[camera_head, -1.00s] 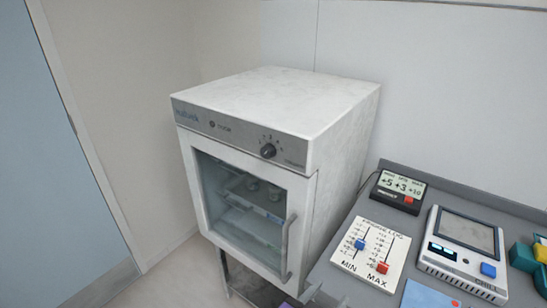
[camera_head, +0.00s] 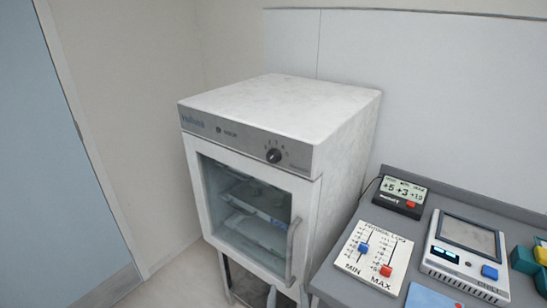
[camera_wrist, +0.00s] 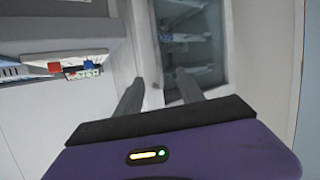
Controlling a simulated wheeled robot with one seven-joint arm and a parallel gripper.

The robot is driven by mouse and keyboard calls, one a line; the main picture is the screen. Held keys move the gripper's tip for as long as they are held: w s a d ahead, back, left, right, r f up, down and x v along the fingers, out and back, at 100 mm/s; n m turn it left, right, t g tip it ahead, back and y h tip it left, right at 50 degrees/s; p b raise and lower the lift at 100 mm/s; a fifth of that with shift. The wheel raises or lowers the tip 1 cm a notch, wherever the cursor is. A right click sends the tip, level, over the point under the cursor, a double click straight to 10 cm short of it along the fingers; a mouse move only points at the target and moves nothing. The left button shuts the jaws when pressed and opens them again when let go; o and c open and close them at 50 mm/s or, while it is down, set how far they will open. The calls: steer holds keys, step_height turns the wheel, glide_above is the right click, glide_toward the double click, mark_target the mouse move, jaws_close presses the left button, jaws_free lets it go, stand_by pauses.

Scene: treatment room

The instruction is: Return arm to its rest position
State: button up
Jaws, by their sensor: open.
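My gripper (camera_wrist: 158,82) shows in the wrist view, with its two dark fingers apart and nothing between them. Its purple body fills the bottom of that view. The fingers point toward the glass-doored white cabinet (camera_wrist: 232,50). In the head view the cabinet (camera_head: 345,140) stands in the middle with its door shut. Most of my arm is out of view there, and a small dark shape at the bottom edge below the cabinet is too unclear to name.
A grey counter (camera_head: 419,235) at the right holds a slider board (camera_head: 372,258), a small display box (camera_head: 400,195), and a handheld device with a screen (camera_head: 466,252). A blue door (camera_head: 55,170) is at the left. Bare floor shows between door and cabinet.

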steer(key=s+d, duration=0.5)
steer(key=s, duration=0.6)
steer(key=s+d+r, duration=0.1)
steer(key=s+d, duration=0.5)
steer(key=s, duration=0.5)
steer(key=s+d, duration=0.6)
steer(key=s, duration=0.5)
steer(key=shift+s+r+y, duration=0.3)
steer(key=shift+s+y, duration=0.1)
